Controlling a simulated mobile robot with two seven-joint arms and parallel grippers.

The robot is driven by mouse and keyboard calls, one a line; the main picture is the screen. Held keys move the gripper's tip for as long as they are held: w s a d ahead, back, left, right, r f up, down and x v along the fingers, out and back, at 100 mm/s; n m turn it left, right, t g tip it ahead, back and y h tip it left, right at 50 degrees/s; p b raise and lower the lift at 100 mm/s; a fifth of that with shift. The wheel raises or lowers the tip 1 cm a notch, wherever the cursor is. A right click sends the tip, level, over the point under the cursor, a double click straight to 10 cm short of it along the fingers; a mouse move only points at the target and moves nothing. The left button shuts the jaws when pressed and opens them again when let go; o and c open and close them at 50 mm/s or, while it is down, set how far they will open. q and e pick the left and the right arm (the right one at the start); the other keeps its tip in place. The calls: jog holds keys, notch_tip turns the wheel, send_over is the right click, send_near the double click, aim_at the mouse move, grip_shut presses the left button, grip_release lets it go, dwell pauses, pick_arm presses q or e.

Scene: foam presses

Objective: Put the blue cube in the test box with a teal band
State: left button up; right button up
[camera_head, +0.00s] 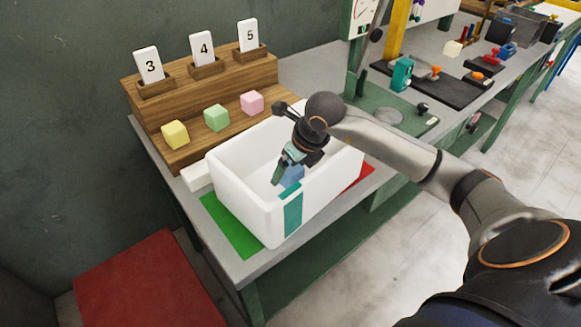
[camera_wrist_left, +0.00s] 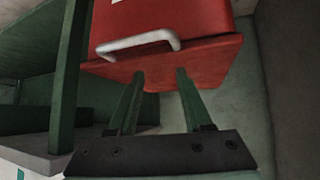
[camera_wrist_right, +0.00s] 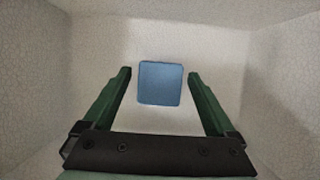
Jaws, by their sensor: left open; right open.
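The white test box (camera_head: 235,185) with a teal band (camera_head: 293,210) stands on the grey table. The blue cube (camera_head: 292,175) is inside the box, partly hidden by my right gripper in the head view. In the right wrist view the blue cube (camera_wrist_right: 160,83) lies on the box floor, between and a little beyond the open fingers, with gaps on both sides. My right gripper (camera_head: 279,177) is open and reaches down into the box; its fingers also show in the right wrist view (camera_wrist_right: 160,78). My left gripper (camera_wrist_left: 160,75) is open and empty in the left wrist view.
A wooden stepped rack (camera_head: 190,95) behind the box holds number cards and a yellow cube (camera_head: 175,134), a green cube (camera_head: 217,117) and a pink cube (camera_head: 252,103). A red box with a handle (camera_wrist_left: 165,50) is ahead of my left gripper. Green press equipment (camera_head: 401,75) stands further right.

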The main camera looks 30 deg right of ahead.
jog(key=shift+r, duration=0.3)
jog(key=v, duration=1.1)
jog(key=shift+s+r, duration=0.15)
jog(key=shift+r, duration=0.2)
